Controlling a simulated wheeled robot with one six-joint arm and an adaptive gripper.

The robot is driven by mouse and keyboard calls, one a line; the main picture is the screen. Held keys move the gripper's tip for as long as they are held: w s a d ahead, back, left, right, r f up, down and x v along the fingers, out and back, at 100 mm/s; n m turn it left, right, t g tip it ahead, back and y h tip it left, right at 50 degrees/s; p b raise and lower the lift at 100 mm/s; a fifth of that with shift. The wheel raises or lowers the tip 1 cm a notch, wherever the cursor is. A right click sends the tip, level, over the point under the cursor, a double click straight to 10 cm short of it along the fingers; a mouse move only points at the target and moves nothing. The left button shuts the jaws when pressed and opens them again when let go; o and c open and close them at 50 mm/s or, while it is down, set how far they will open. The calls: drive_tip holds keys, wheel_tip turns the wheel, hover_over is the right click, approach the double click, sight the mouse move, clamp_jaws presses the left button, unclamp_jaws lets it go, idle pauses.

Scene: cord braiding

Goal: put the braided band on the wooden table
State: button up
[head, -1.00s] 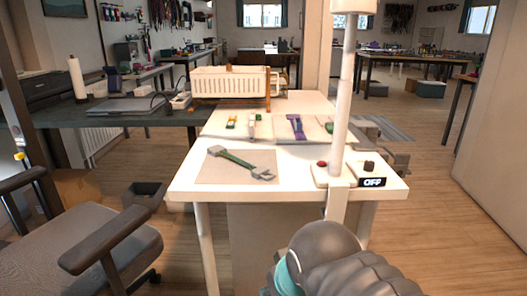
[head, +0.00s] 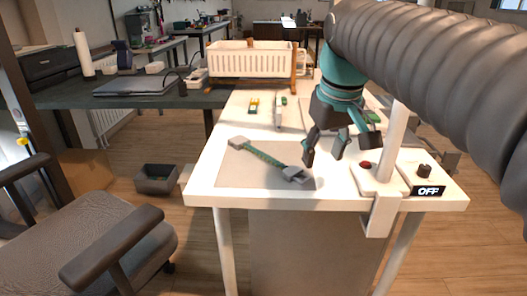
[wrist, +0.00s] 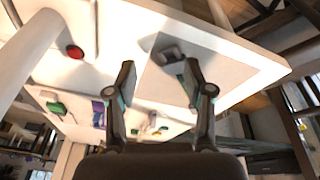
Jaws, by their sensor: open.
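The braided band (head: 262,156) is green, with a grey end piece at each end. It lies slantwise on a beige mat (head: 232,178) on the white-topped table (head: 222,125). My gripper (head: 324,158) is open and empty. In the head view it is above the table, to the right of the band's near end and apart from it. In the wrist view a grey end piece (wrist: 170,52) shows beyond the open fingers (wrist: 159,72); most of the band is hidden there. I cannot tell which table is the wooden one.
A white post and a box with an OFF sign (head: 429,190) stand at the table's right. A white slatted bin (head: 250,63) is behind. A dark table (head: 190,100) with a closed laptop (head: 140,87) is at the back left. An office chair (head: 90,225) stands at the front left.

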drive_tip(key=w+a+r+n+g, duration=0.1)
drive_tip(key=w+a+r+n, duration=0.1)
drive_tip(key=w+a+r, duration=0.4)
drive_tip(key=n+g, duration=0.2)
drive_tip(key=n, duration=0.1)
hover_over(268, 157)
wheel_tip(268, 157, down, 14)
drive_tip(key=b, duration=0.3)
drive_tip(key=shift+r+b, duration=0.1)
drive_tip(key=shift+b, duration=0.3)
clamp_jaws()
